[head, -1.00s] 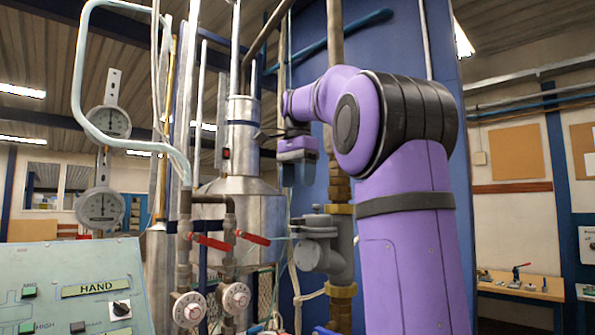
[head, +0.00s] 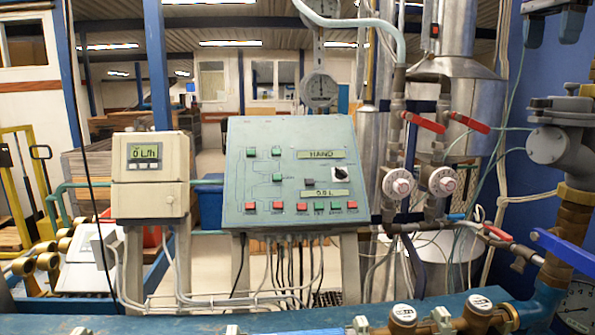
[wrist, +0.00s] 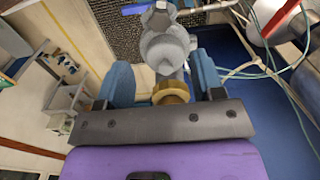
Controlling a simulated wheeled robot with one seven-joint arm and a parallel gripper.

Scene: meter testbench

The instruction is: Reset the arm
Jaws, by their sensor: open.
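My gripper (wrist: 160,62) shows in the wrist view with its two blue-grey fingers spread apart. It is open, and nothing is held between the fingers. Behind the gap are a grey pipe fitting (wrist: 165,47) and a brass ring (wrist: 171,92); I cannot tell the exact distance to them. In the head view, only the finger ends of my gripper (head: 552,28) show at the top right corner. They hang above the grey meter body (head: 547,146) on the vertical pipe, apart from it. The rest of my arm is outside the head view.
A sloped control panel (head: 290,180) stands in the middle, with a flow display box (head: 150,178) to its left. Red-handled valves (head: 425,123) and round dials are right of it. Brass water meters (head: 403,318) sit along the blue bench (head: 270,318) in front.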

